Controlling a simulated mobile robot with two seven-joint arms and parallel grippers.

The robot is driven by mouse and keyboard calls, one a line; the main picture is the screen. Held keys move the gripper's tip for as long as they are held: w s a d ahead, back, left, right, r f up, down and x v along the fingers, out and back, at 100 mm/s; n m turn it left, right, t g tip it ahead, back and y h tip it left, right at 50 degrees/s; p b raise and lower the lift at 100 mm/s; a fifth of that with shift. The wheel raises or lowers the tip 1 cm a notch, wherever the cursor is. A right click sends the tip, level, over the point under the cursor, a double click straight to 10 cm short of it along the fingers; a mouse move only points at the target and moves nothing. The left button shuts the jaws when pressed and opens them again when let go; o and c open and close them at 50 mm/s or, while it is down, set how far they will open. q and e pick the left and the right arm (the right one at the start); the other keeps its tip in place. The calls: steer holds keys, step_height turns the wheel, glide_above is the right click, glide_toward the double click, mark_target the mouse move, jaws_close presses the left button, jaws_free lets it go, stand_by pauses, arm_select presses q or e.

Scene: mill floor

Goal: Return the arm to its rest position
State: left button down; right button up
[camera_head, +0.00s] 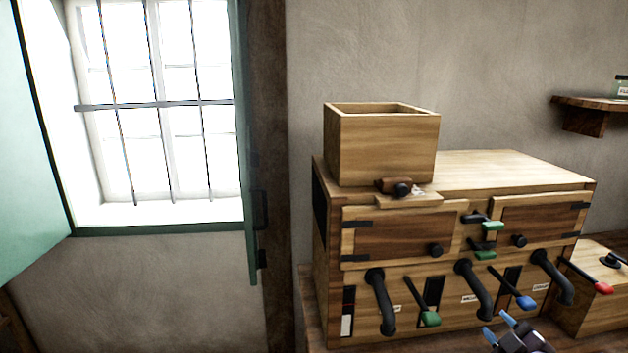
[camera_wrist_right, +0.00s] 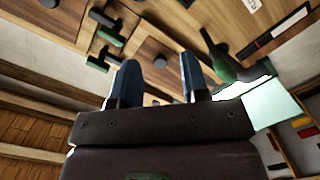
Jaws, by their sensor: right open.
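My right gripper (camera_head: 498,330) shows at the bottom edge of the head view, in front of the lower right part of a wooden mill cabinet (camera_head: 400,305). Its two blue-tipped fingers are apart with nothing between them. In the right wrist view the open fingers (camera_wrist_right: 158,80) point toward the cabinet front, with the green-handled levers (camera_wrist_right: 108,35) beyond them to the left. I cannot tell from these views whether the fingers touch the cabinet. My left gripper is not in view.
The cabinet carries an open wooden box (camera_head: 380,148) on top. Black pipes and levers with green, blue (camera_head: 526,302) and red (camera_head: 603,288) handles stick out in front. A barred window (camera_head: 155,105) with green shutters is at left. A small shelf (camera_head: 592,103) hangs at right.

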steer(key=s+a+f+m+g, duration=0.2)
steer(key=s+a+f+m, duration=0.2)
steer(key=s+f, duration=0.5)
steer(key=s+a+f+m+g+h, duration=0.1)
steer(key=s+a+f+m+g, duration=0.2)
steer(key=s, duration=1.1)
steer(key=a+f+m, duration=0.2)
steer(key=a+f, duration=0.3)
steer(key=f, duration=0.2)
steer(key=shift+s+a+f+g+b, duration=0.15)
steer(key=shift+a+g+b, duration=0.15)
steer(key=shift+a, duration=0.05)
